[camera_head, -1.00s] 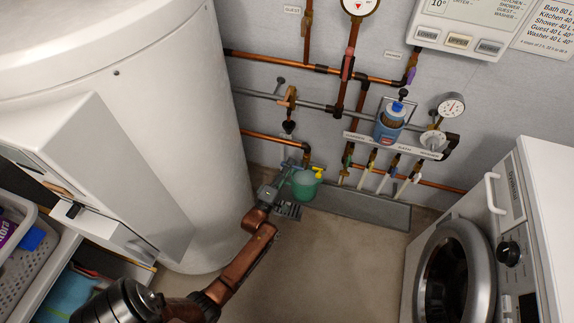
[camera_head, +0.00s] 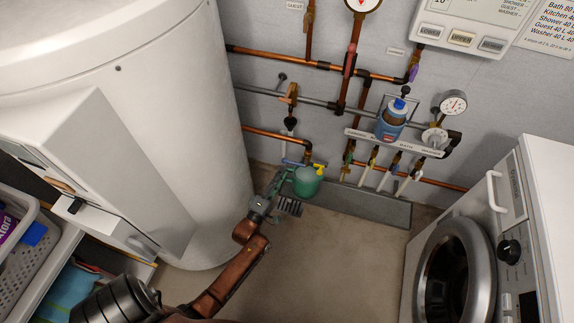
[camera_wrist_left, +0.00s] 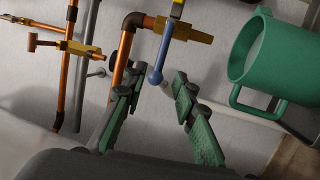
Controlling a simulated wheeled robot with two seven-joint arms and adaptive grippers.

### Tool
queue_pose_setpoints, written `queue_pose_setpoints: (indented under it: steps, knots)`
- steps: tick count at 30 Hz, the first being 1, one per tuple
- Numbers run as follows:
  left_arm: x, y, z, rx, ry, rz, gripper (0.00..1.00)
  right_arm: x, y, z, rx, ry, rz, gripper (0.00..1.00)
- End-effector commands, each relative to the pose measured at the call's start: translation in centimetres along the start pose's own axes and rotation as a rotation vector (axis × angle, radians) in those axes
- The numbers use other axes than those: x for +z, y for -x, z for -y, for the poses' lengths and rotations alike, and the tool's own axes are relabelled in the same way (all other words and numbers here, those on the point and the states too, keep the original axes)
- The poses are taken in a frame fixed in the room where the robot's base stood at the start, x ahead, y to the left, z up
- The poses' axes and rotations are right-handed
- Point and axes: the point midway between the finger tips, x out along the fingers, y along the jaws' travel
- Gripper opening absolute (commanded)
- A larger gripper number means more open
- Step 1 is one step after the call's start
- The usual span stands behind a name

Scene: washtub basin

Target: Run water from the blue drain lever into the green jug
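The blue drain lever (camera_head: 293,163) sits on a brass valve at the end of a copper pipe, low on the back wall. In the left wrist view the lever (camera_wrist_left: 160,55) hangs down with its round end at the gap between my fingertips; contact cannot be told. The green jug (camera_head: 307,183) stands upright in the head view beside the valve. In the left wrist view the jug (camera_wrist_left: 270,62) is at the upper right, its handle towards my gripper. My left gripper (camera_head: 286,194) is open, in front of the lever and left of the jug. My right gripper is out of view.
The large white tank (camera_head: 150,130) stands close on the left. A grey trough (camera_head: 365,208) runs along the wall, right of the jug. Copper pipes (camera_head: 275,134) cross the wall above. The washing machine (camera_head: 500,210) is at right. The middle floor is clear.

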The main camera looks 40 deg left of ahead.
Motion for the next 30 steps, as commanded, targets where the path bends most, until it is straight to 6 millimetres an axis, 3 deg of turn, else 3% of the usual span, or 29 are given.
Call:
queue_pose_setpoints:
  steps: [3, 10, 30]
  knots:
    - [0.0, 2.6, 0.1, -0.002, 0.001, 0.0, 0.26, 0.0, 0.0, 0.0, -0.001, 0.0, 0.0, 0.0]
    - [-0.1, 5.4, 0.0, 0.001, 0.0, -0.001, 0.26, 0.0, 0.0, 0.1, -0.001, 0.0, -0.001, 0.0]
    - [0.0, 5.9, 0.0, 0.0, 0.0, 0.0, 0.26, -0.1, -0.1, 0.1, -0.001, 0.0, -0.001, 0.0]
